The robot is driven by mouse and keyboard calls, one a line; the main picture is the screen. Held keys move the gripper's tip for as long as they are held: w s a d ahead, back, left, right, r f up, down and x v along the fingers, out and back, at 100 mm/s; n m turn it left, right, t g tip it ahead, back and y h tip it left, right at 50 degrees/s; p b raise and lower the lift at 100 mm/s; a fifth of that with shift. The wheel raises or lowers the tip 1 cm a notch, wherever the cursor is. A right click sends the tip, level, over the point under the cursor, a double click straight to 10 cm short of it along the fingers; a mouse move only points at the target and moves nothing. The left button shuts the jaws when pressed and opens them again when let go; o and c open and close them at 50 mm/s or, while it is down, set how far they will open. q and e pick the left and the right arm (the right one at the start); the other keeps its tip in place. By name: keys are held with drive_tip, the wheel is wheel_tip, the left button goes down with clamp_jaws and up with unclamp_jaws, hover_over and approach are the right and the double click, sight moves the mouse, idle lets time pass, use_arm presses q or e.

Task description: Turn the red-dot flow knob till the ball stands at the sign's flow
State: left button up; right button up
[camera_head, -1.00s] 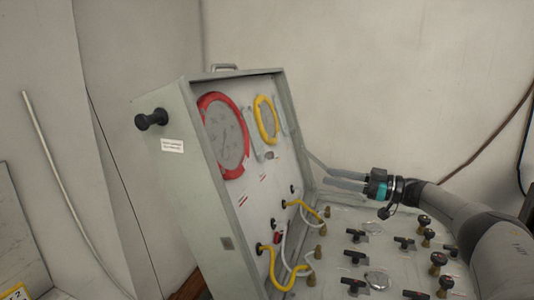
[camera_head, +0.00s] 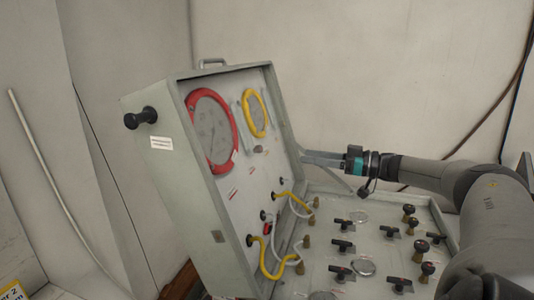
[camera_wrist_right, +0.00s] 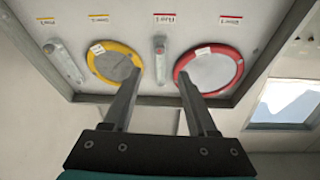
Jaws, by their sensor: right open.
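The upright panel (camera_head: 232,192) of the grey case carries a red-ringed gauge (camera_head: 210,130) and a yellow-ringed gauge (camera_head: 256,113). My left gripper is not in view.
The case's lower deck (camera_head: 320,255) holds several black knobs and brass fittings. Yellow hoses (camera_head: 262,255) and a white hose run from the panel to the deck. A partly cut-off sign (camera_head: 12,292) with yellow on it stands at bottom left. Bare wall lies behind.

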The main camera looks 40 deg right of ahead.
sight(258, 149)
drive_tip(key=p+x, duration=0.1)
drive_tip(key=x, duration=1.1)
drive_tip(key=shift+w, duration=0.35)
drive_tip(key=shift+a, duration=0.1)
clamp_jaws()
idle(0.4)
